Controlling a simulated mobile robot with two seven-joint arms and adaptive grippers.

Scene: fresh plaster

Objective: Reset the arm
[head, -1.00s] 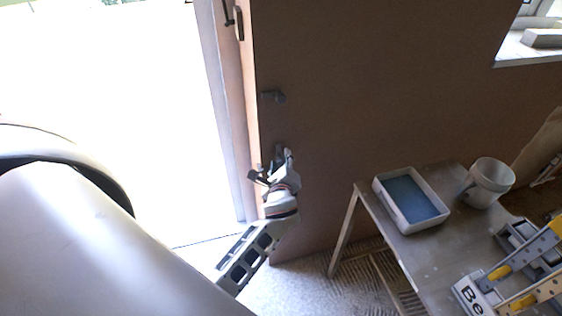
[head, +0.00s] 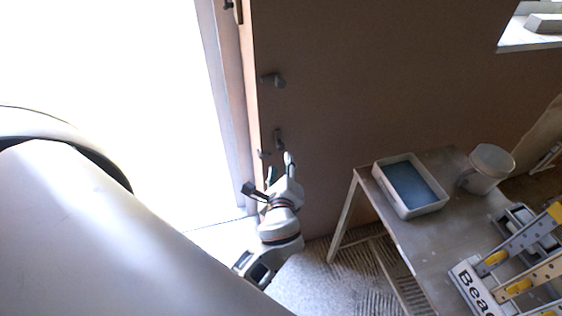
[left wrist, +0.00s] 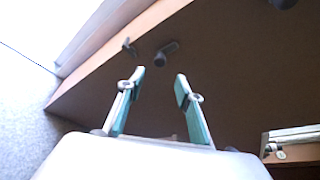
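My left gripper (head: 279,166) points up the brown wall beside the bright doorway in the head view. In the left wrist view its two fingers (left wrist: 160,82) stand apart with nothing between them, so it is open and empty. A dark handle (head: 279,139) sits on the wall just above the fingertips, and a second dark fitting (head: 273,80) sits higher up. In the left wrist view two small dark fittings show beyond the fingers, one of them a dark knob (left wrist: 166,49). My right gripper is not in view.
The doorway (head: 130,90) at left is overexposed. Textured floor (head: 325,285) lies between my arm and the table.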

